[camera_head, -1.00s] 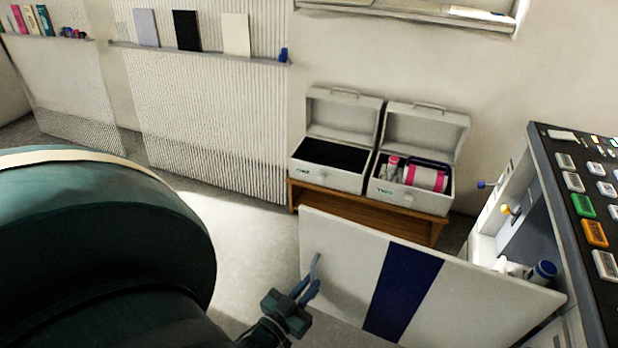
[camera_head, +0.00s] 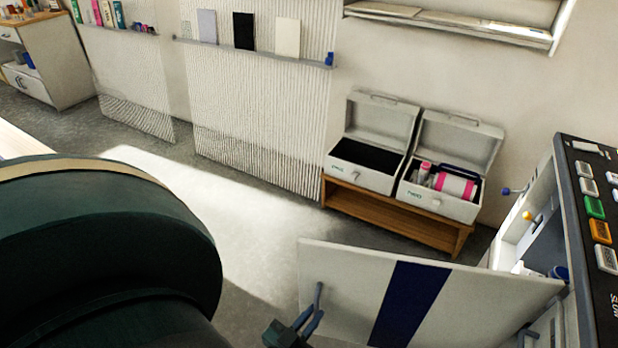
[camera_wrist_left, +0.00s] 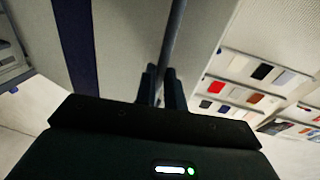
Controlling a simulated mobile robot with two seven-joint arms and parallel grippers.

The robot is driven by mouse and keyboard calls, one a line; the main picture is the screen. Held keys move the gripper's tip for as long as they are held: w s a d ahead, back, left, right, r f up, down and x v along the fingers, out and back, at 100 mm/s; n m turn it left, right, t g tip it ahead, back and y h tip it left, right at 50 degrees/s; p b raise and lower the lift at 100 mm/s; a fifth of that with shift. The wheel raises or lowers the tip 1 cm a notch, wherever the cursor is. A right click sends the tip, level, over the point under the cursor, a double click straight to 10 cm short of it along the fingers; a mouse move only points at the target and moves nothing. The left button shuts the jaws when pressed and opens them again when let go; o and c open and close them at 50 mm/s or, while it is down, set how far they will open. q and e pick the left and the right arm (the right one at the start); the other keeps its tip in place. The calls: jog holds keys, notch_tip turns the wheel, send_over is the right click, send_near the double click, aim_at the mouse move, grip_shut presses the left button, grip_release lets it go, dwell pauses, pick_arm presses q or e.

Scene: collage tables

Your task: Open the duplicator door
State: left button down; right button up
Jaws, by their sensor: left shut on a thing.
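The duplicator (camera_head: 585,215) stands at the right edge of the head view, with a dark button panel on top. Its white door (camera_head: 340,275) with a dark blue stripe stands swung out wide, and the inside of the machine shows behind it. My left gripper (camera_head: 300,328) is shut on the grey bar handle (camera_head: 318,298) near the door's free edge. In the left wrist view the handle (camera_wrist_left: 175,40) runs between the two fingers (camera_wrist_left: 162,85), with the door (camera_wrist_left: 125,45) and its stripe to the left. My right gripper is not in view.
Two open white boxes (camera_head: 400,190) sit on a low wooden bench (camera_head: 400,222) behind the door. One box holds pink and white rolls. A ribbed panel (camera_head: 255,120) with a ledge stands at the back. Clear floor (camera_head: 240,240) lies left of the door.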

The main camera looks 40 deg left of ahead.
pick_arm(q)
jog(key=shift+s+d+r+h, duration=0.1)
jog(key=shift+s+d+h, duration=0.05)
jog(key=shift+d, duration=0.45)
jog(key=shift+s+d+h, duration=0.1)
jog(key=shift+d+h, duration=0.05)
jog(key=shift+d, duration=0.4)
jog(key=c, duration=1.5)
grip_release()
jog(key=shift+w, duration=0.1)
jog(key=shift+s+a, duration=0.15)
jog(key=shift+s, duration=0.05)
